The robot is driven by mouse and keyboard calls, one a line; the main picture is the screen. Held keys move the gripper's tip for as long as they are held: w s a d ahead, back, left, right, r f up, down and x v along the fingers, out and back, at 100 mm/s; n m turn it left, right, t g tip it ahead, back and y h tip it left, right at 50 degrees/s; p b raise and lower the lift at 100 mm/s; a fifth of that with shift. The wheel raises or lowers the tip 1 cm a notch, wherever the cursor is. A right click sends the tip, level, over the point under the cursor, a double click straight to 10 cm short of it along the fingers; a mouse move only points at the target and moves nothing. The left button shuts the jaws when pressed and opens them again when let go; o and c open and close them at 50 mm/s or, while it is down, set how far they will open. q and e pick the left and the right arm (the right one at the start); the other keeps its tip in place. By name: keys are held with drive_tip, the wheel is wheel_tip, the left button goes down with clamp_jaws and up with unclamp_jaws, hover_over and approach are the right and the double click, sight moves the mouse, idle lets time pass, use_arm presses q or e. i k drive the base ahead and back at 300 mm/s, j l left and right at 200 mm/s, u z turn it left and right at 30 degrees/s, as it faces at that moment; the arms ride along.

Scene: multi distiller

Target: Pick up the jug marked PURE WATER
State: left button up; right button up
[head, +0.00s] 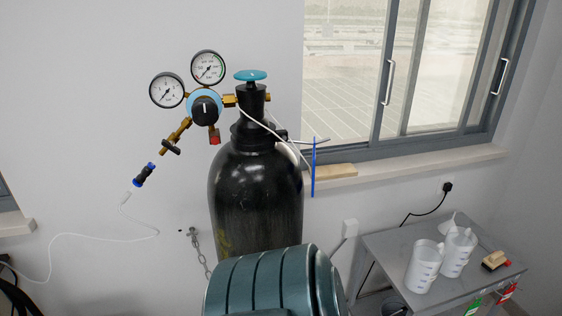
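Two white jugs with handles stand close together on a grey metal table (385,242) at the lower right. One is the left jug (424,268), and the other is the right jug (458,254), slightly farther back. Both look upright. No PURE WATER lettering is readable on either, so I cannot tell which one bears it. Neither of my grippers is in view.
A black gas cylinder (255,190) with gauges stands in the middle. A teal ribbed body (262,284) is in front of it. A brush-like item (494,260) lies right of the jugs. Green and red tags (507,292) hang at the table's front edge.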

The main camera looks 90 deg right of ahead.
sight(457, 250)
drive_tip(key=z, duration=4.1)
